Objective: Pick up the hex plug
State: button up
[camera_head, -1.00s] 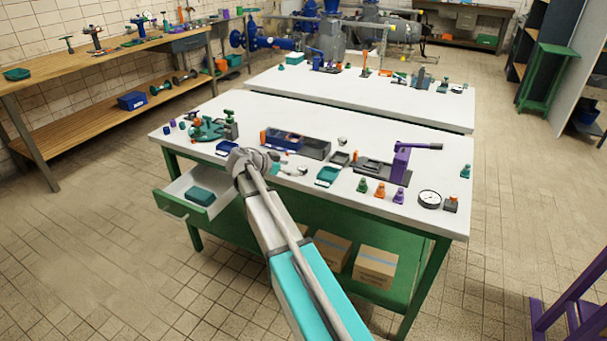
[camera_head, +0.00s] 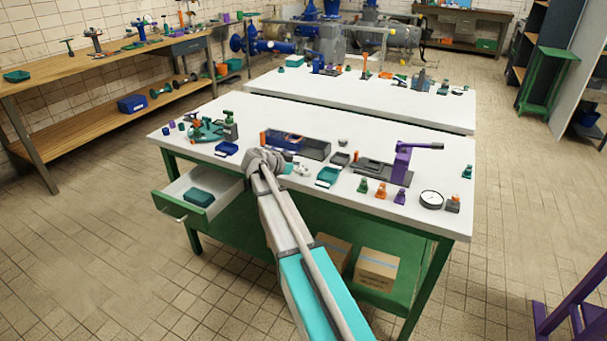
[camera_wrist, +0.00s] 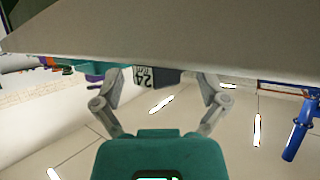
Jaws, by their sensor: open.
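I cannot pick out the hex plug for sure. A small grey piece (camera_head: 342,142) on the near white bench could be it, but it is too small to tell. The end of my arm is over the bench's front edge in the head view, and its own wrist hides the fingers there. In the wrist view my gripper (camera_wrist: 163,76) has its two fingers spread wide, with nothing held between them. A dark block with a white "24" label (camera_wrist: 143,77) shows beyond the fingers, close under a broad pale slab.
Cardboard boxes (camera_head: 376,272) stand on the shelf below.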

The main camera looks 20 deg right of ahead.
jog(key=shift+d, duration=0.1)
dwell(0.5)
grip_shut()
